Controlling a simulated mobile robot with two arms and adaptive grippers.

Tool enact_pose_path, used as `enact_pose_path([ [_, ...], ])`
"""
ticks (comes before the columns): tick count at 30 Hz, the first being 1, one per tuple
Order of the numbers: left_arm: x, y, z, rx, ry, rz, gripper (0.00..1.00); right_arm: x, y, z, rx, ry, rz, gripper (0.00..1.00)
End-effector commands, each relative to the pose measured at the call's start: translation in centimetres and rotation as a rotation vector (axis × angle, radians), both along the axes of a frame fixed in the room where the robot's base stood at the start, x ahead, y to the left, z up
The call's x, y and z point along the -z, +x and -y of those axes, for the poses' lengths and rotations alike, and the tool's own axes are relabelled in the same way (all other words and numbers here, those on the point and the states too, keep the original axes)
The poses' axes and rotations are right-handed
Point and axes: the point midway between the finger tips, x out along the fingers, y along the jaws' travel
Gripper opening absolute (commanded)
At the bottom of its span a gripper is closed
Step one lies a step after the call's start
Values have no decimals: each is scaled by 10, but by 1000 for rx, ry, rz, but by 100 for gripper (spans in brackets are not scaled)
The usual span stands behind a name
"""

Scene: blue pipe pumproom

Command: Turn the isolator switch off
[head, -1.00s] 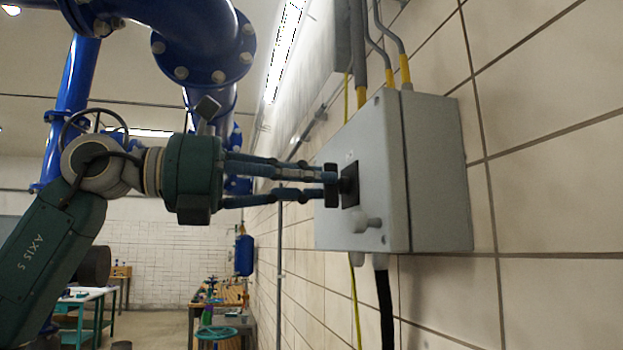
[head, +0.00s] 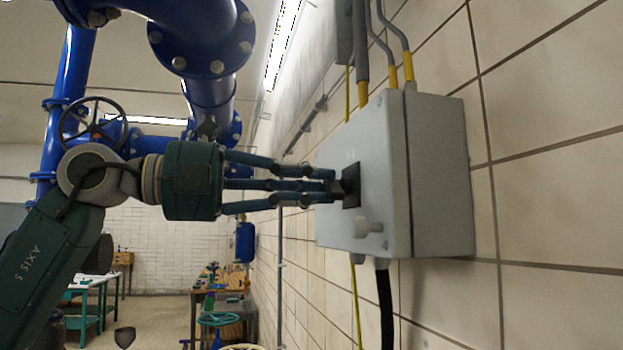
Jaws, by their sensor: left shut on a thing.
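The isolator switch is a grey box (head: 440,180) on the tiled wall at the right of the head view. Its black rotary handle (head: 349,186) sits on a dark square plate on the box's front face. My left gripper (head: 333,186) reaches in from the left and is shut on the handle. The fingers partly hide the handle, so its exact angle is hard to read. A pale knob (head: 368,227) sticks out below the plate, apart from the fingers. My right gripper does not show.
Grey conduits with yellow ends (head: 408,70) enter the box from above, and a black cable (head: 385,300) leaves below. Large blue pipes (head: 205,35) with flanges fill the upper left. Workbenches (head: 222,305) stand far back. The wall left of the box is mostly bare.

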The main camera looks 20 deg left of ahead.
Motion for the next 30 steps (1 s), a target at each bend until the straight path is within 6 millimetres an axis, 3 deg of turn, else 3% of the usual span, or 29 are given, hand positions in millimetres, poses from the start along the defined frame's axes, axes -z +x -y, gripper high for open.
enact_pose_path([
  [15,3,0,0,-1,-242,-358,0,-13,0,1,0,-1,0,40],
  [30,5,-1,0,-1,-330,-487,0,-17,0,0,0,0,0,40],
])
